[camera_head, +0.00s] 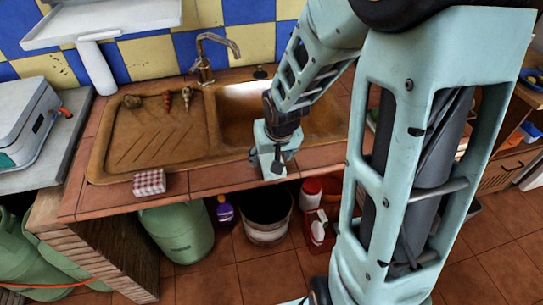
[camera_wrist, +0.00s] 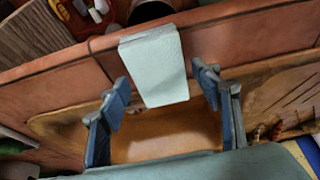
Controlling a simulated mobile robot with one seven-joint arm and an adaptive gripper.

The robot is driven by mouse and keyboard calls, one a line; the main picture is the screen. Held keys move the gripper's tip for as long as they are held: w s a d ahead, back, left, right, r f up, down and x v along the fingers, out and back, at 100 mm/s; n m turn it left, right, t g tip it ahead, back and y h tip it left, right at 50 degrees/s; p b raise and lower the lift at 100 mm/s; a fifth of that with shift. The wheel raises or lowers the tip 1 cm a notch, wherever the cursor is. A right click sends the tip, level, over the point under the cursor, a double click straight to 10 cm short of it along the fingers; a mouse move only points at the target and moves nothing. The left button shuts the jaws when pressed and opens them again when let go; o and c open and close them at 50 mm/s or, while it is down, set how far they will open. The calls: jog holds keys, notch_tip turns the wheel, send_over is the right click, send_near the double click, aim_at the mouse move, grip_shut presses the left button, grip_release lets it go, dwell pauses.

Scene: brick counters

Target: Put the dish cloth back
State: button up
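A pale blue-white folded cloth (camera_wrist: 155,65) lies at the counter's front strip beside the sink in the wrist view. In the head view, a pale patch (camera_head: 268,168) at the counter's front edge appears to be this cloth, partly covered by my wrist. My gripper (camera_wrist: 162,92) is open over the sink edge, with one finger on each side of the cloth and gaps visible. In the head view my gripper (camera_head: 284,153) is small and its fingers are hard to make out. A red-and-white checked folded cloth (camera_head: 148,182) lies at the counter's front left.
The brown sink (camera_head: 235,112) lies behind my gripper, with a brass tap (camera_head: 206,62) at the wall. Several small items (camera_head: 160,100) lie on the drainboard. Below the counter stand a bucket (camera_head: 266,228), a red crate (camera_head: 318,245) and a green gas bottle (camera_head: 178,230).

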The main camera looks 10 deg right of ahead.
jog(key=shift+r, duration=0.15)
jog(key=shift+r+p, duration=0.25)
jog(key=shift+p, duration=0.15)
jog(key=p+v, duration=1)
jog(key=v, duration=0.1)
jog(key=shift+s+r+p, duration=0.25)
jog(key=shift+r+p, duration=0.1)
